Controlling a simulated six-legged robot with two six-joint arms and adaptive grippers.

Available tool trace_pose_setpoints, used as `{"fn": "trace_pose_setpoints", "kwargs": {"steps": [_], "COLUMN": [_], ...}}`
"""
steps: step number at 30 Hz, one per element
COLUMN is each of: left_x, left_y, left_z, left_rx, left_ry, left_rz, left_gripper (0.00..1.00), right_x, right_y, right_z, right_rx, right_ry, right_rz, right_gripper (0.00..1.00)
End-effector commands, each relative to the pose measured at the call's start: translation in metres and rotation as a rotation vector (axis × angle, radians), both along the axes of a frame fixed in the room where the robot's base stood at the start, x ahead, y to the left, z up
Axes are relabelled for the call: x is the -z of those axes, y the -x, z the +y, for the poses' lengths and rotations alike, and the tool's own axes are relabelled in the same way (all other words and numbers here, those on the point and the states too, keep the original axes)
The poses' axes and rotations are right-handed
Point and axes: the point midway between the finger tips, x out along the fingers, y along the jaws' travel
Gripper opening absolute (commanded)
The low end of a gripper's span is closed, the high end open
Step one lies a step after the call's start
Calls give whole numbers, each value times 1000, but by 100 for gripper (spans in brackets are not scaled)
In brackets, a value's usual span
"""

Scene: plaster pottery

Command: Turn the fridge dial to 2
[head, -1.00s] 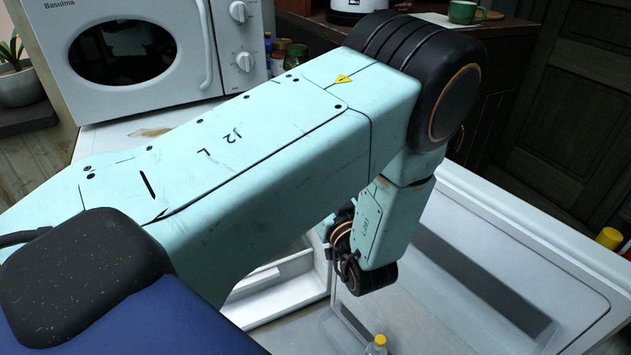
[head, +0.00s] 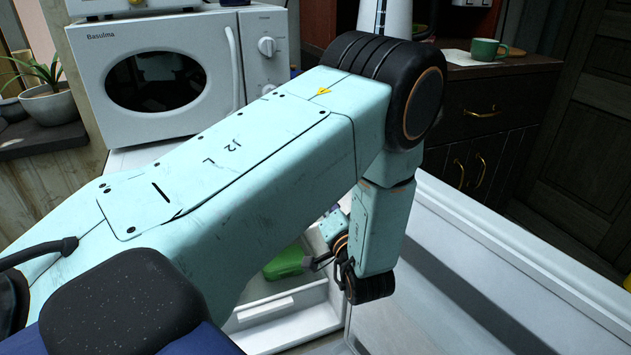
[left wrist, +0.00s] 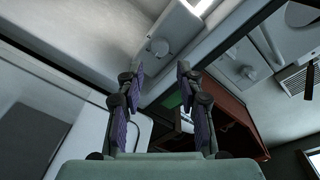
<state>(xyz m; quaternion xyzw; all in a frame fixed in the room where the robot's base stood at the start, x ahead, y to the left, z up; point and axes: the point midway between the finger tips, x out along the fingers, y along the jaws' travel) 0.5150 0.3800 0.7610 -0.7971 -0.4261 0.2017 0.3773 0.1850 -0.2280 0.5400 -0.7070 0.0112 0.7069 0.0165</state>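My left arm crosses the head view and bends down at the open fridge, which shows a pale interior (head: 280,312) and an open door (head: 470,285). In the head view the arm hides much of the fridge, and I cannot make out the dial there. In the left wrist view my left gripper (left wrist: 160,69) has its two fingers apart with nothing between them. Beyond the fingertips, a small round knob, which looks like the fridge dial (left wrist: 160,47), sits on a white housing. It appears apart from the fingers. Its setting is too small to read. My right gripper is in neither view.
A white microwave (head: 155,75) stands on top behind my arm. A green item (head: 287,262) lies in the fridge near my wrist. A green mug (head: 486,49) stands on a dark cabinet (head: 490,110) at the back right. A potted plant (head: 42,97) is at the left.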

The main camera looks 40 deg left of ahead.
Motion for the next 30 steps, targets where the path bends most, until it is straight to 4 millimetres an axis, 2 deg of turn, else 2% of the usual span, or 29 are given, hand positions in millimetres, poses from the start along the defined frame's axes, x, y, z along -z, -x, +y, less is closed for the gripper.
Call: {"fn": "trace_pose_setpoints", "kwargs": {"steps": [15,20,28,30], "left_x": [1,1,0,0], "left_y": [-36,-41,-42,-42], "left_z": [56,63,64,64], "left_rx": [-5,-3,-1,-1], "left_ry": [3,1,1,1], "left_rz": [-4,-2,-2,-2], "left_gripper": [37,37,37,31], "right_x": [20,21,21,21], "right_y": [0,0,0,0], "right_z": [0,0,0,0], "right_rx": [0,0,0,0], "right_ry": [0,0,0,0], "right_rz": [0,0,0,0], "right_gripper": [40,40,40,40]}}
